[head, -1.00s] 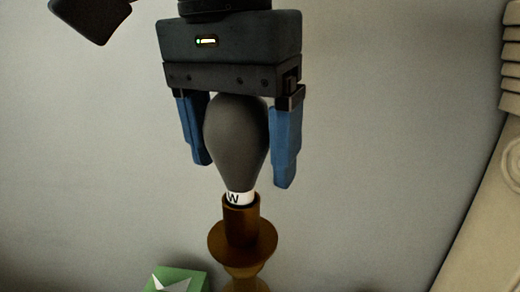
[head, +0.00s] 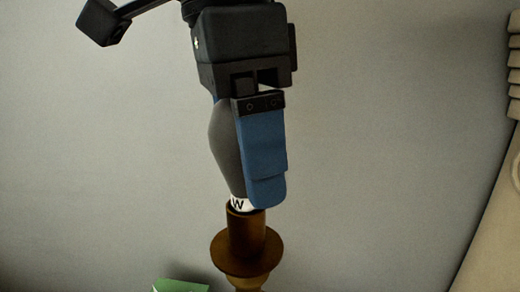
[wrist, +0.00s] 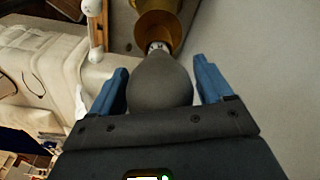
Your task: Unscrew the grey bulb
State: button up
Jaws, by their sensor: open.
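The grey bulb (head: 224,150) stands upright in the brown lamp socket (head: 246,232), with a white collar marked with a dark W at its base. My gripper (head: 262,205) is above the bulb and points down, its blue fingers on either side of it. In the head view the near finger hides the bulb's right part and the far finger is mostly hidden. In the wrist view the bulb (wrist: 160,82) lies between the two blue fingers of my gripper (wrist: 162,80), with a gap on each side. The gripper is open.
A green box (head: 180,286) shows at the bottom edge, left of the lamp. A beige carved piece of furniture (head: 495,190) stands at the right. The plain wall behind leaves free room on both sides. The wrist view shows a bed (wrist: 45,65) at the left.

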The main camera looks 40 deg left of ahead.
jog(key=m, duration=0.5)
jog(key=m+g, duration=0.1)
jog(key=m, duration=0.3)
jog(key=shift+s+m+h+b, duration=0.1)
jog(key=shift+m+h+b, duration=0.2)
jog(key=shift+c, duration=0.3)
